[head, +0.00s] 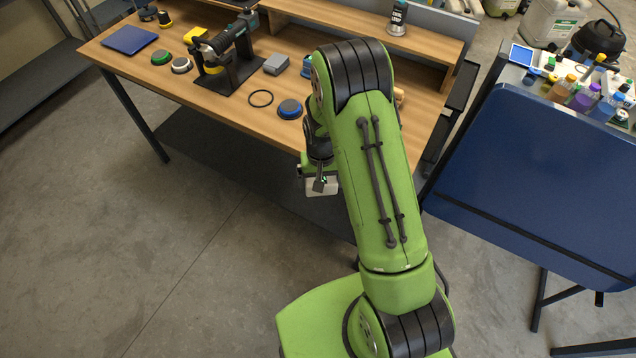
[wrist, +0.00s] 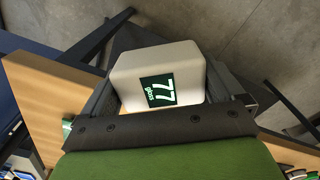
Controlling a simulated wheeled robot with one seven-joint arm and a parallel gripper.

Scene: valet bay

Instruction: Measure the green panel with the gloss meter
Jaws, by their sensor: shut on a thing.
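The gloss meter (wrist: 190,75) is a pale box with a dark display that reads "77 gloss" in the wrist view. My gripper (wrist: 160,82) is shut on it, with one dark finger on each side. In the head view the meter (head: 322,188) hangs in my gripper (head: 319,176), over the floor just off the bench's front edge. My arm hides part of the bench behind it. I cannot make out a green panel in either view; the large panel on the stand at the right is blue.
The large blue panel (head: 540,170) stands at right, near bottles (head: 583,98). Floor at the left front is clear.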

